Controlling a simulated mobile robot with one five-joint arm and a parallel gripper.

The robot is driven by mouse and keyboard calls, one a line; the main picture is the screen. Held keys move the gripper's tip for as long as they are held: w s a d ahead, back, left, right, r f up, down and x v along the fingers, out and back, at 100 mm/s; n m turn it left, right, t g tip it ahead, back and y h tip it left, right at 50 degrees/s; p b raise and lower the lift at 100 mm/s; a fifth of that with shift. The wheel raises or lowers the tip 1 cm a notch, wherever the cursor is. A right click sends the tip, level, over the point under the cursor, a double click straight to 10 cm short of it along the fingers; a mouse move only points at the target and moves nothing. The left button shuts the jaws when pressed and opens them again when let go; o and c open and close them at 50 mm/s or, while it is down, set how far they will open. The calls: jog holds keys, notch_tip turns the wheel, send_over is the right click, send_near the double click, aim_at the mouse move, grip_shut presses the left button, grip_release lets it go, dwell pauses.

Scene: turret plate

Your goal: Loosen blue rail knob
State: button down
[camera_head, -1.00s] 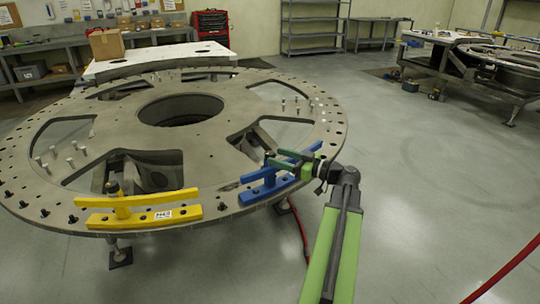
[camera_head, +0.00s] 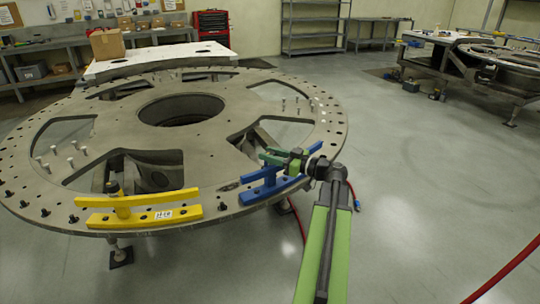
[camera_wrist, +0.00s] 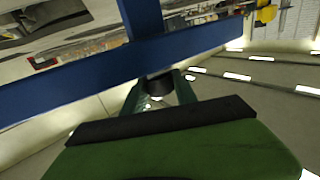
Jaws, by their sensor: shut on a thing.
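The blue rail (camera_head: 283,184) sits at the front right edge of the round steel plate (camera_head: 215,130), with a raised bar above a lower strip. My green gripper (camera_head: 272,157) reaches over the raised bar from the right. In the wrist view the blue bar (camera_wrist: 75,80) crosses the picture, with a dark knob (camera_wrist: 160,86) beside it. The green fingers are shut on this knob, one on each side. In the head view my gripper hides the knob.
A yellow rail (camera_head: 145,216) with a label sits on the plate's front edge to the left. Several bolts stand up from the plate. A red hose (camera_head: 505,270) lies on the floor at right. The floor right of the plate is mostly clear.

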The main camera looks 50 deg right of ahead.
jog(key=shift+d+y, duration=0.1)
jog(key=shift+y, duration=0.2)
jog(key=n+y, duration=0.1)
jog(key=n+g+y, duration=0.1)
jog(key=y, duration=0.1)
jog(key=shift+w+d+n+g+y, duration=0.1)
jog(key=shift+d+n+g+y, duration=0.05)
jog(key=shift+n+g+y, duration=0.2)
jog(key=n+g+y, duration=0.3)
jog(key=y, duration=0.1)
jog(key=shift+n, duration=0.25)
jog(key=shift+a+n+g+y, duration=0.2)
jog(key=shift+n+g+y, duration=0.35)
jog(key=shift+g, duration=0.4)
jog(key=c, duration=1)
grip_release()
jog(key=shift+o, duration=0.2)
